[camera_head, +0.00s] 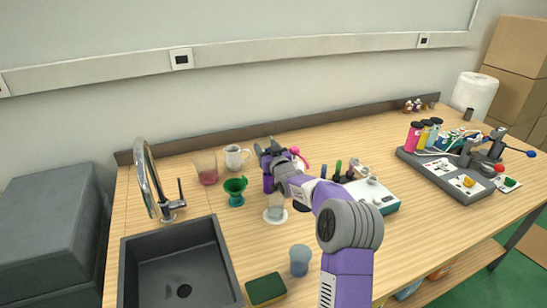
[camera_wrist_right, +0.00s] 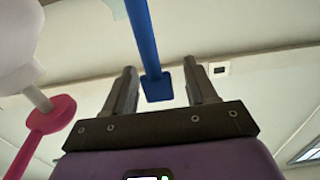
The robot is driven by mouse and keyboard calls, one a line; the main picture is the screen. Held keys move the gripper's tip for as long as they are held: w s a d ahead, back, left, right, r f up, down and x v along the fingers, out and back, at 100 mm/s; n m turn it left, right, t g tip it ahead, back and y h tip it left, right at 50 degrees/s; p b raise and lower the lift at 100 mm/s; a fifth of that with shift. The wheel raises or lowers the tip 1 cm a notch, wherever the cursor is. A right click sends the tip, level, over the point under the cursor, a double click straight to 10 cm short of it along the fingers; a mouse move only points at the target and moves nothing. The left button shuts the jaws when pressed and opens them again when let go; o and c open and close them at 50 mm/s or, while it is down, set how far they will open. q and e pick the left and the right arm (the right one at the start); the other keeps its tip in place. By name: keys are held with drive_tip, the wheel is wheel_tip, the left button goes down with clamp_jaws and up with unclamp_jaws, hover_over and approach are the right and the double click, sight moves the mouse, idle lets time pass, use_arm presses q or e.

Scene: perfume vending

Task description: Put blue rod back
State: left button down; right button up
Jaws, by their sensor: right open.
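My right gripper (camera_head: 270,146) is over the back middle of the table, near a pink-topped item (camera_head: 296,152). In the wrist view the right gripper (camera_wrist_right: 162,85) is open, with its two fingers apart. A blue rod (camera_wrist_right: 143,40) with a flat square end shows between the fingers, with a gap on both sides. It runs out of the top of the picture. I cannot make out this rod in the head view, where the gripper and arm cover that spot. My left gripper is not in view.
The pink item (camera_wrist_right: 45,122) and a pale shape are left of the fingers in the wrist view. A white mug (camera_head: 234,157), green cup (camera_head: 235,190) and sink (camera_head: 180,268) are left of my arm. A white tray (camera_head: 378,194) and grey machine (camera_head: 445,172) are right.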

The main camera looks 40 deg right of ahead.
drive_tip(key=v, duration=1.1)
drive_tip(key=shift+s+p, duration=0.35)
drive_tip(key=shift+s, duration=0.05)
